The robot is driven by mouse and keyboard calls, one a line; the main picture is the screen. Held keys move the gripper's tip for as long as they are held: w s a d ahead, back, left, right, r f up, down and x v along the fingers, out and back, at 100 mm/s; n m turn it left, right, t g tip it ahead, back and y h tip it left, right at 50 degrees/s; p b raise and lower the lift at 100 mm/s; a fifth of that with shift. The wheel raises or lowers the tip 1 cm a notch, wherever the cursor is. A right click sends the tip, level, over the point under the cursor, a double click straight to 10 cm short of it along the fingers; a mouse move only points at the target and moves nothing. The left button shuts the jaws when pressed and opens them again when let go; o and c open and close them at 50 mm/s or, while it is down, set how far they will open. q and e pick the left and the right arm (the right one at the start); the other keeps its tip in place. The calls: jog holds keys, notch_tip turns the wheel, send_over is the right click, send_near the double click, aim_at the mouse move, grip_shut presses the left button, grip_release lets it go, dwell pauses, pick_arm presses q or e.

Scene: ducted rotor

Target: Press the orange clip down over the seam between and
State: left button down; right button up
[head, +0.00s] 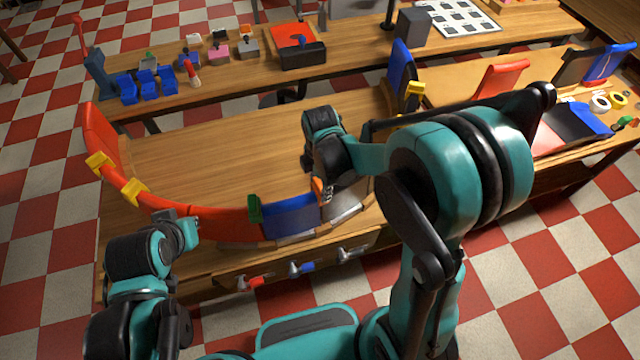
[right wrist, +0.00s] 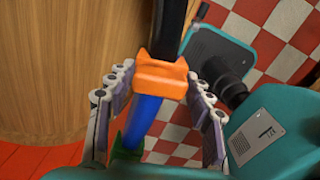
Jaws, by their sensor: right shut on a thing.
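The orange clip (right wrist: 160,82) is between the fingers of my right gripper (right wrist: 160,102) in the right wrist view. It sits across the top edge where the blue panel (right wrist: 146,112) meets the black panel (right wrist: 172,28); whether it is fully seated I cannot tell. In the head view a sliver of the orange clip (head: 317,187) shows beside my right gripper (head: 325,192), at the right end of the blue panel (head: 292,217). My forearm hides much of the black panel.
Red panels (head: 180,217) curve along the left with yellow clips (head: 133,191) on them. A green clip (head: 254,209) sits at the red-blue joint. Clamps with coloured handles (head: 300,267) line the table front. The table's middle (head: 220,150) is clear.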

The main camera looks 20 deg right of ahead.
aim_at(320, 184)
jog(key=shift+f, duration=0.1)
jog(key=o, duration=1.2)
notch_tip(320, 184, up, 12)
